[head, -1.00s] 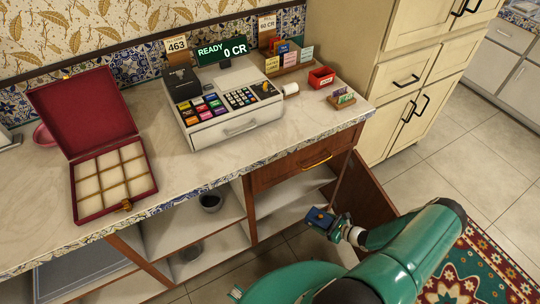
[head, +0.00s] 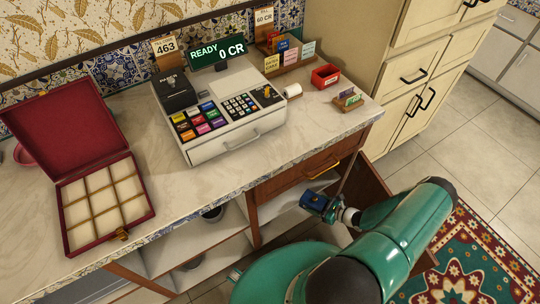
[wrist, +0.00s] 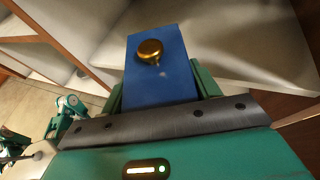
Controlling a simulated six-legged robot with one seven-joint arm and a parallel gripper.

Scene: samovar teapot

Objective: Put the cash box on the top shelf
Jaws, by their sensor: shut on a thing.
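The cash box is a small blue box with a gold knob on its face (wrist: 160,82). In the head view it shows small and dark blue (head: 314,200), in front of the open cabinet under the counter. My gripper (head: 324,207) is shut on it; green fingers flank the box in the wrist view (wrist: 160,96). The cabinet's upper right shelf (head: 278,212) is pale and looks bare where it shows, behind and left of the box. My arm hides part of the lower cabinet.
A wooden drawer (head: 297,181) with a brass handle is above that shelf. An open door (head: 370,186) stands at right. The counter holds a cash register (head: 225,118) and an open red case (head: 103,199).

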